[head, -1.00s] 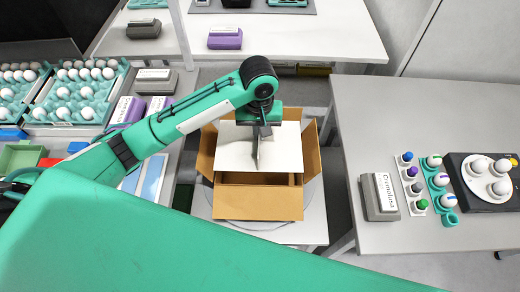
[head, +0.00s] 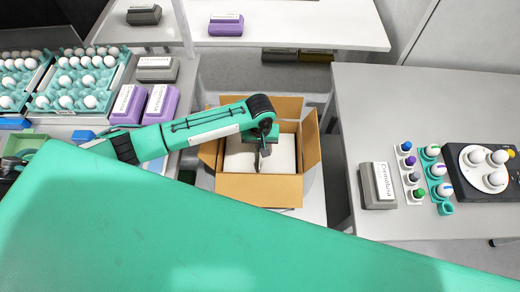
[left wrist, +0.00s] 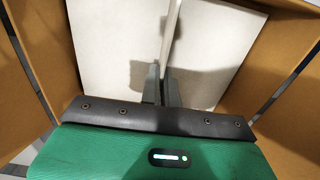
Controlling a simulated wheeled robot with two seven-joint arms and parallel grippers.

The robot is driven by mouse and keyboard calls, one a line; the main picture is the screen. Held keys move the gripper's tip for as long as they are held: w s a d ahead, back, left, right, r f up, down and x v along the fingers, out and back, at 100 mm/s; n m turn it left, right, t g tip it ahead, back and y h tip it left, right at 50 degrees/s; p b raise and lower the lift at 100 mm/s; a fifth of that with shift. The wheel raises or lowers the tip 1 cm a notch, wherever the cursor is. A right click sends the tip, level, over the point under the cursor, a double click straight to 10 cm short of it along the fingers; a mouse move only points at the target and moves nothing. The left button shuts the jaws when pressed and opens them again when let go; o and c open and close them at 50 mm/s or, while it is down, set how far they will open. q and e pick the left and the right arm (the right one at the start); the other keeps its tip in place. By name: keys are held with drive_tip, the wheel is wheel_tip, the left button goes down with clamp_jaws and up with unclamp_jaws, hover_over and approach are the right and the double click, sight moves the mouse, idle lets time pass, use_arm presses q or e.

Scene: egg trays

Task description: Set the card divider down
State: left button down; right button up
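The white card divider (head: 284,153) lies roughly flat inside the open cardboard box (head: 258,190), below the rim. In the left wrist view the divider (left wrist: 108,45) spans most of the box, and a thin upright tab rises from its middle. My left gripper (head: 260,158) points down into the box. Its fingers (left wrist: 163,82) are shut on that tab. I cannot tell whether the divider touches what is beneath it, which is hidden. My right gripper is not in view.
Egg trays (head: 84,80) and purple boxes (head: 160,104) stand on the left table. The right table (head: 400,110) holds a grey labelled box (head: 377,186), small colored-top holders and a black device (head: 484,172) with eggs. Box flaps (head: 311,136) splay outward around the gripper.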

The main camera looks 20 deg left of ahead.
use_arm(q)
wheel_tip(320, 180, down, 3)
drive_tip(key=shift+f, duration=0.35)
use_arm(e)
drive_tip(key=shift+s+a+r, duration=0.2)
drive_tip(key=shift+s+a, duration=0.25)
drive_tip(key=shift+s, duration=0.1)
use_arm(q)
drive_tip(key=c, duration=2.1)
unclamp_jaws()
drive_tip(key=shift+f, duration=0.1)
drive_tip(key=o, duration=0.4)
drive_tip(key=shift+o, duration=0.3)
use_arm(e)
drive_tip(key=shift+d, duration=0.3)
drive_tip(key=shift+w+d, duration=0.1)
